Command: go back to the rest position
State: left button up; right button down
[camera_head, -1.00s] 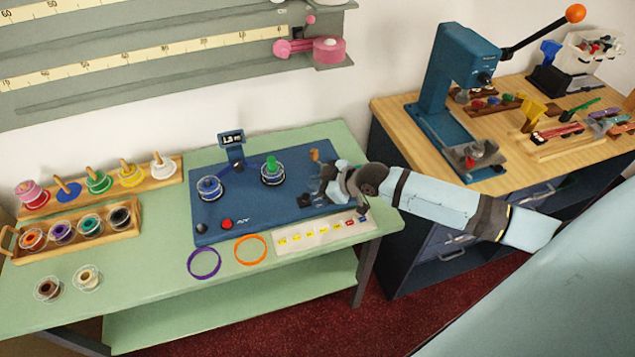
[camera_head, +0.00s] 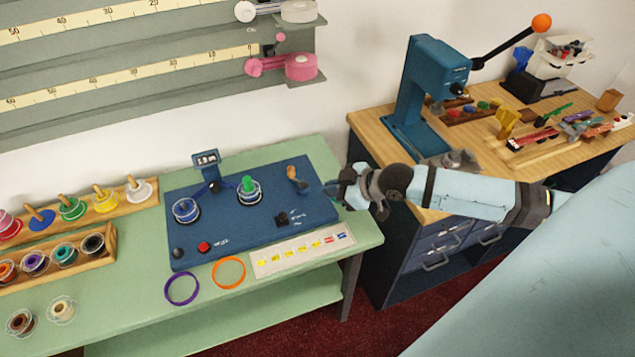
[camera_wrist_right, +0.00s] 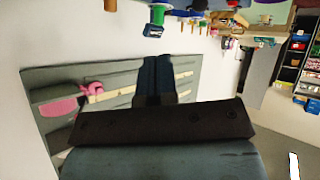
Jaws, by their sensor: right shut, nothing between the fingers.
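My right gripper (camera_head: 345,187) is shut and empty in the head view. It hangs over the right end of the green table, just right of the blue device board (camera_head: 270,218). In the right wrist view the dark closed fingers (camera_wrist_right: 156,82) point toward the grey wall rails. My right arm comes in from the right, in front of the wooden bench. My left gripper is not in view.
The green table (camera_head: 345,233) carries spool racks (camera_head: 60,256) at left, and purple (camera_head: 181,303) and orange (camera_head: 228,287) rings at the front. A blue press (camera_head: 418,100) with a lever stands on the wooden bench (camera_head: 375,130). Wall rails (camera_head: 130,110) are above.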

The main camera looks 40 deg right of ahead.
jog(key=shift+s+d+r, duration=0.25)
jog(key=shift+s+d, duration=0.05)
dwell(0.4)
jog(key=shift+a, duration=0.1)
jog(key=s+a+f+m+h+p, duration=0.1)
jog(key=s+a+f+m+p, duration=0.1)
jog(key=s+a+f, duration=0.3)
jog(key=s+a+f+m+t+h+p, duration=0.1)
jog(key=s+a+f+m, duration=0.3)
jog(key=s+a, duration=0.6)
jog(key=shift+s+f+h+p, duration=0.3)
jog(key=shift+s+f+p, duration=0.05)
jog(key=shift+f+p, duration=0.3)
